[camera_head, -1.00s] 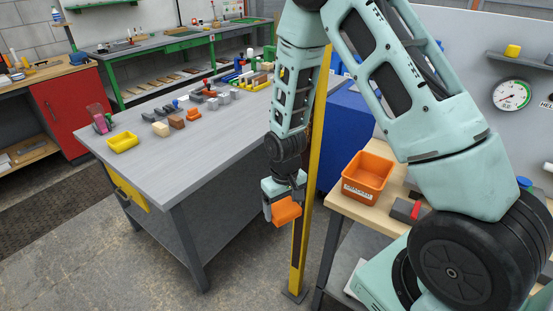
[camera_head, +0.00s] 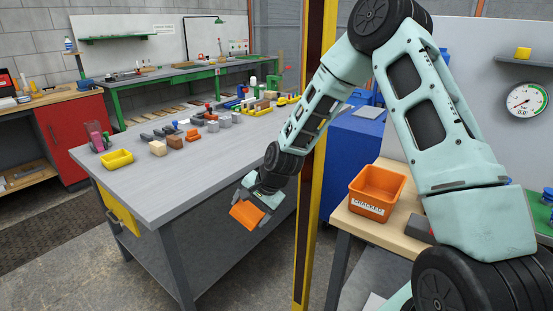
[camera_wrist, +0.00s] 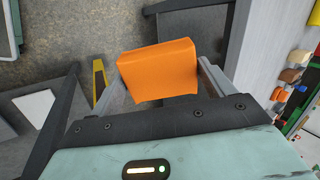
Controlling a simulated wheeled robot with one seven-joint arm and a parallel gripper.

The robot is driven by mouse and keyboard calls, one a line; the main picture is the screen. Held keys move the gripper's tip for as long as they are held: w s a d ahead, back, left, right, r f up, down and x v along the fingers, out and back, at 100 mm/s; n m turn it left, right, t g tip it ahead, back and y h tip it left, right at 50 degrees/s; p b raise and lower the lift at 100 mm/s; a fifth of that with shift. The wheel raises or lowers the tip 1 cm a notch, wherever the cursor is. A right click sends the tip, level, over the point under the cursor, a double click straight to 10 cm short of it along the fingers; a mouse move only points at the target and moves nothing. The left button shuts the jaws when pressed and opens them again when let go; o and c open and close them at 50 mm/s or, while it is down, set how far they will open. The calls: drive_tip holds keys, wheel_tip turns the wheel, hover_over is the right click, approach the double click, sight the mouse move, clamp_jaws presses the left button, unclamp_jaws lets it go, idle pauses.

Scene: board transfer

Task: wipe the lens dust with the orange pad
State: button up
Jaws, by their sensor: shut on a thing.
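The orange pad (camera_head: 247,215) is in my gripper (camera_head: 259,203), which is shut on it. It hangs tilted in front of the grey workbench's near right edge, and I cannot tell its exact distance from the bench. In the wrist view the pad (camera_wrist: 160,70) sits between the two fingers of my gripper (camera_wrist: 163,82), broad face showing. I cannot make out a lens or dust in either view.
The grey workbench (camera_head: 215,160) has a bare near part. A yellow tray (camera_head: 117,160), a brown block (camera_head: 175,142) and several small things stand farther back. A yellow post (camera_head: 312,210) is right of my gripper. An orange bin (camera_head: 376,190) stands on a wooden table.

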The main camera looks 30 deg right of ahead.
sight(250, 202)
drive_tip(key=m+t, duration=0.1)
drive_tip(key=w+r+m+t, duration=0.1)
drive_tip(key=shift+w+d+r+m+h, duration=0.2)
drive_tip(key=shift+w+r+m+h, duration=0.1)
drive_tip(key=shift+h, duration=0.1)
drive_tip(key=r+m+t+h, duration=0.1)
drive_tip(key=m, duration=0.1)
drive_tip(key=w+d+r+m+t+h, duration=0.1)
drive_tip(key=m, duration=0.1)
drive_tip(key=shift+w+r+t, duration=0.1)
drive_tip(key=shift+r+t, duration=0.1)
drive_tip(key=shift+t, duration=0.2)
drive_tip(key=s+d+r+m+g+h, duration=0.2)
drive_tip(key=s+r+m+h, duration=0.2)
drive_tip(key=r+m+h, duration=0.4)
drive_tip(key=s+d+r+m+g+h, duration=0.1)
drive_tip(key=s+d+r+m+h, duration=0.1)
drive_tip(key=s+r+m+h, duration=0.5)
drive_tip(key=w+d+f+h+p, duration=0.1)
drive_tip(key=w+d+f+h, duration=0.1)
drive_tip(key=w+d, duration=0.3)
drive_tip(key=shift+d+n, duration=0.3)
drive_tip(key=shift+n, duration=0.1)
drive_tip(key=shift+b+x, duration=0.3)
drive_tip(key=shift+x, duration=0.6)
drive_tip(key=shift+s, duration=0.15)
